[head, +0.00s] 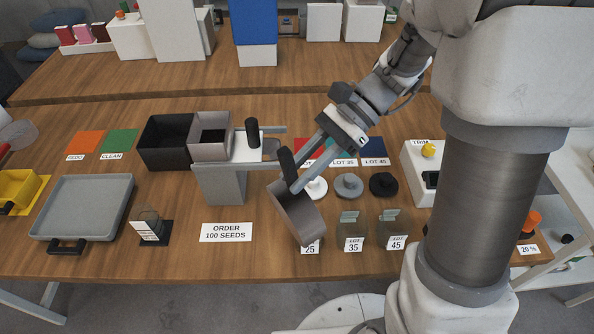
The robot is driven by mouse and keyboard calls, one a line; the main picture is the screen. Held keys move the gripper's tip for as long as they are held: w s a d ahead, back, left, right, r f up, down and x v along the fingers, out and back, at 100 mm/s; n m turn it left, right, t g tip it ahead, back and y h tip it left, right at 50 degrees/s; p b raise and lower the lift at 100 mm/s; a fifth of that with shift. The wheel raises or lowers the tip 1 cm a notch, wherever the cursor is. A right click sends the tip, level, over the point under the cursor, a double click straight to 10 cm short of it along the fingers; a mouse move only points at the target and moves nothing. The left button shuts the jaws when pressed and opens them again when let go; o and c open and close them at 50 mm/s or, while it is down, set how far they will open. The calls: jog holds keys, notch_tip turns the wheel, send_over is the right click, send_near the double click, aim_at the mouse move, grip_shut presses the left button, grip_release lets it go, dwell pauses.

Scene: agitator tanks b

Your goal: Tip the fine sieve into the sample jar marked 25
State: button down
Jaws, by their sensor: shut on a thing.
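My gripper (293,180) is shut on the black handle (287,161) of a grey-beige box-shaped sieve (298,212), which I take to be the fine sieve. The sieve is off the table and steeply tilted, its lower end toward the front of the table. That lower end is over the place of the jar marked 25. Only the jar's label (310,249) shows below the sieve; the jar itself is mostly hidden. The inside of the sieve and any seeds in it cannot be made out.
Jars marked 35 (352,232) and 45 (391,229) stand close to the right. White, grey and black lids (348,186) lie behind. A second box with a black handle (211,150) sits on a stand to the left. A grey tray (82,205) lies far left.

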jog(key=shift+w+d+f+g+y+b, duration=0.15)
jog(key=shift+w+d+y, duration=0.1)
jog(key=shift+d, duration=0.15)
jog(key=shift+w+d+g+y+b, duration=0.15)
jog(key=shift+w+d+y, duration=0.1)
jog(key=shift+d, duration=0.15)
jog(key=shift+d, duration=0.1)
jog(key=shift+w+d+f+g+y, duration=0.15)
jog(key=shift+w+d+g+y, duration=0.2)
jog(key=shift+d+y, duration=0.25)
jog(key=shift+w+d, duration=0.1)
jog(key=shift+d, duration=0.1)
dwell(0.5)
jog(key=shift+w+d+f+g+y+b, duration=0.1)
jog(key=shift+w+d+g+y+b, duration=0.2)
jog(key=shift+d+y, duration=0.3)
jog(key=shift+d, duration=0.1)
